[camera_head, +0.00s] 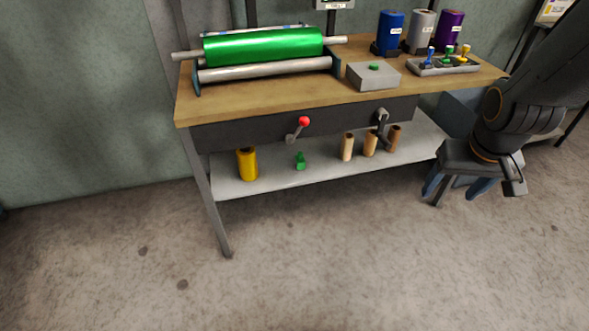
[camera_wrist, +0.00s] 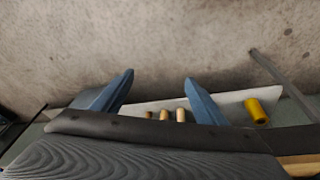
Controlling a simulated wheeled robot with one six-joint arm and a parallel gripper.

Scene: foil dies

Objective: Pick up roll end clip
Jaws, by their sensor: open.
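A small green clip (camera_head: 300,161) stands on the grey lower shelf (camera_head: 275,182) under the workbench, between a yellow roll and the cardboard tubes. It looks like the roll end clip, though it is small in the picture. I cannot see it in the wrist view. My gripper (camera_head: 458,188) is at the right of the bench, to the right of the shelf and well apart from the clip. Its blue fingers are spread with nothing between them. They also show in the wrist view (camera_wrist: 159,80), with the shelf beyond them.
The yellow roll (camera_head: 247,164) and cardboard tubes (camera_head: 347,147) stand on the shelf. Above hang a red-knobbed lever (camera_head: 303,123) and a dark handle (camera_head: 382,122). The bench top (camera_head: 262,103) carries a green foil roll (camera_head: 262,46) and a tray (camera_head: 443,67) of small coloured pieces. The floor in front is clear.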

